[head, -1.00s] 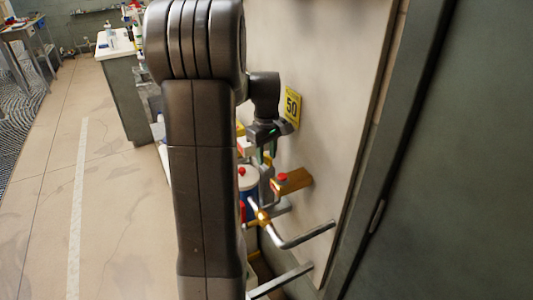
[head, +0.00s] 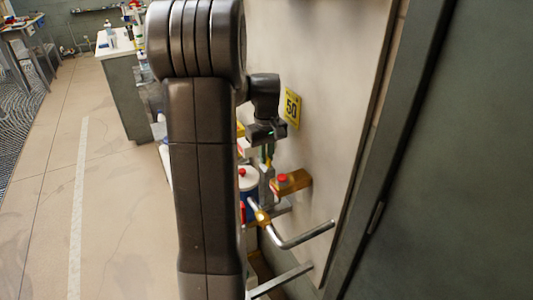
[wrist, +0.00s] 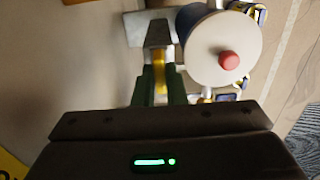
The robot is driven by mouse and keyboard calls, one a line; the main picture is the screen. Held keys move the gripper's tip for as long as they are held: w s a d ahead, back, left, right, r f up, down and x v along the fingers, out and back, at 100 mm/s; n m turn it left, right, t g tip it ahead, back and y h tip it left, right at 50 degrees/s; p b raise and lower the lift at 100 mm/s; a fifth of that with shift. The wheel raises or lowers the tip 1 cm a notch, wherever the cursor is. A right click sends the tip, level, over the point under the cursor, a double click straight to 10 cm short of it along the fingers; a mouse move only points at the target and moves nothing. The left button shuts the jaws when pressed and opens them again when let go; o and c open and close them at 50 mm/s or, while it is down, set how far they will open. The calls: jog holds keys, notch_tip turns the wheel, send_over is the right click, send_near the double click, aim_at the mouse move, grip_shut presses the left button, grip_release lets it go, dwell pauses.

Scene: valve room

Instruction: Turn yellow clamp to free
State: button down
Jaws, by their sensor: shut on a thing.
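The yellow clamp (wrist: 160,76) shows in the wrist view as a narrow yellow strip between the two dark green fingers of my gripper (wrist: 160,82). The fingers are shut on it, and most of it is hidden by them. A grey metal bracket (wrist: 158,34) lies just beyond the fingertips. In the head view my gripper (head: 266,150) is close to the pale wall panel, below the yellow "50" sign (head: 292,108). A small bit of yellow (head: 269,163) shows under it there.
A white disc with a red knob (wrist: 213,48) sits close to the right of the fingers. Below my gripper are a brass block with a red button (head: 292,182) and a bent grey pipe (head: 305,236). A dark door (head: 450,160) stands at right. The floor at left is clear.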

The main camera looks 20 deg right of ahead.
jog(key=c, duration=1.5)
grip_release()
notch_tip(320, 180, up, 14)
jog(key=shift+f, duration=0.1)
notch_tip(320, 180, down, 14)
jog(key=shift+r, duration=0.2)
jog(key=shift+f, duration=0.2)
jog(key=shift+r+n, duration=0.1)
jog(key=shift+n, duration=0.5)
